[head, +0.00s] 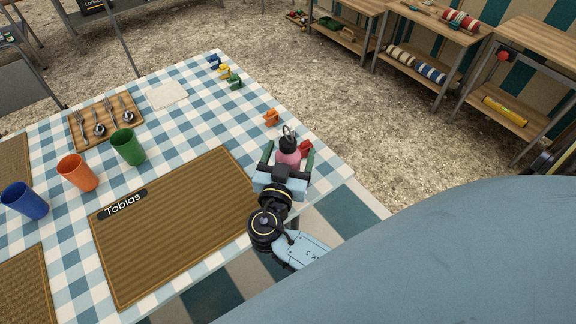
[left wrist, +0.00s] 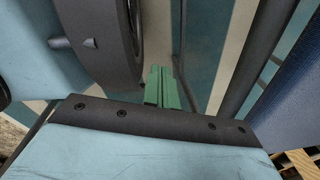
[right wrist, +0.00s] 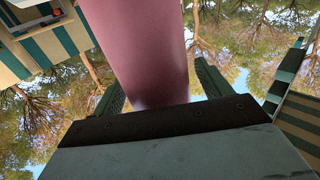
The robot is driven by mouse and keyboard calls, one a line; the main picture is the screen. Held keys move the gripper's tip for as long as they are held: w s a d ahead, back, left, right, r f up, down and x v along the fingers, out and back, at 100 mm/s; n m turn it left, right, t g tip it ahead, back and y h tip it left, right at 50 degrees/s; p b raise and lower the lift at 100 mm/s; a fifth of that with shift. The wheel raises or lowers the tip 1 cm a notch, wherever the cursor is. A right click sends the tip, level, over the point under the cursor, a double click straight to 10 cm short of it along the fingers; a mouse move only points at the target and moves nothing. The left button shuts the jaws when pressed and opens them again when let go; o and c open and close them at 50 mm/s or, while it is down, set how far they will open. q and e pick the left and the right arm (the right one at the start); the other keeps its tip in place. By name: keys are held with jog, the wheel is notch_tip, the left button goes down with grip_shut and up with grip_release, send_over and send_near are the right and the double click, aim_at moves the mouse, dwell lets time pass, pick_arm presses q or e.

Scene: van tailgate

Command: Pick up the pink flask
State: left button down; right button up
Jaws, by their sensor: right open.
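The pink flask (head: 289,158) stands at the right edge of the checked table, with a black cap and a metal loop on top. My right gripper (head: 287,152) is open, with one green finger on each side of the flask. In the right wrist view the flask's pink body (right wrist: 150,55) fills the middle between the fingers, and a gap shows on its right side. The flask's base is hidden behind the gripper in the head view. My left gripper (left wrist: 163,88) shows only in the left wrist view, away from the flask, with its green fingers together and empty.
A red clip (head: 305,147) lies close beside the flask, and an orange clip (head: 271,117) is behind it. A brown placemat (head: 165,235) marked Tobias lies to the left. Green (head: 128,147), orange (head: 77,172) and blue (head: 25,201) cups stand farther left.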

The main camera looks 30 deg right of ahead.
jog(key=c, duration=1.2)
